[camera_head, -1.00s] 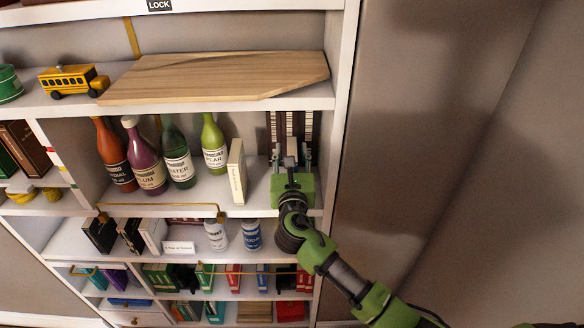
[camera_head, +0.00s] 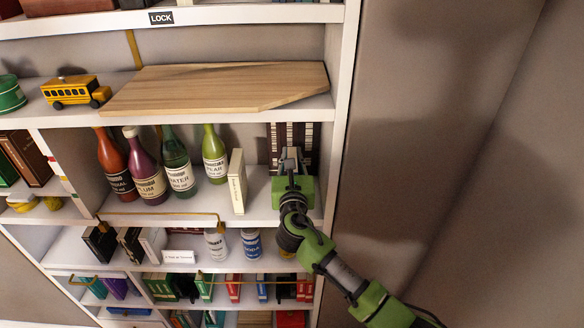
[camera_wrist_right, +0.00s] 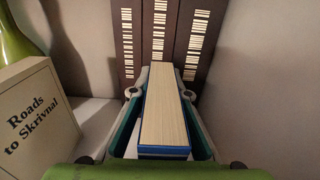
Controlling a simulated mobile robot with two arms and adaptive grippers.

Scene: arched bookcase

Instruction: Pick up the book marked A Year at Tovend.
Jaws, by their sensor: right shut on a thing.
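My right gripper (camera_head: 292,162) is at the right end of the bottle shelf. In the right wrist view its fingers (camera_wrist_right: 162,110) are shut on the two sides of a blue-covered book (camera_wrist_right: 165,105), whose pale page edges face the camera. No title shows on this book, so I cannot tell whether it is A Year at Tovend. A small white piece with dark lettering (camera_head: 181,256) lies on the shelf below; its print is too small to read surely. My left gripper is not in view.
A cream book marked Roads to Skrivnal (camera_wrist_right: 35,115) stands left of the gripper, beside several bottles (camera_head: 150,172). Dark striped panels or books (camera_wrist_right: 165,35) stand close behind. The bookcase's right upright (camera_head: 335,130) is close by on the right. A wooden board (camera_head: 215,86) lies on the shelf above.

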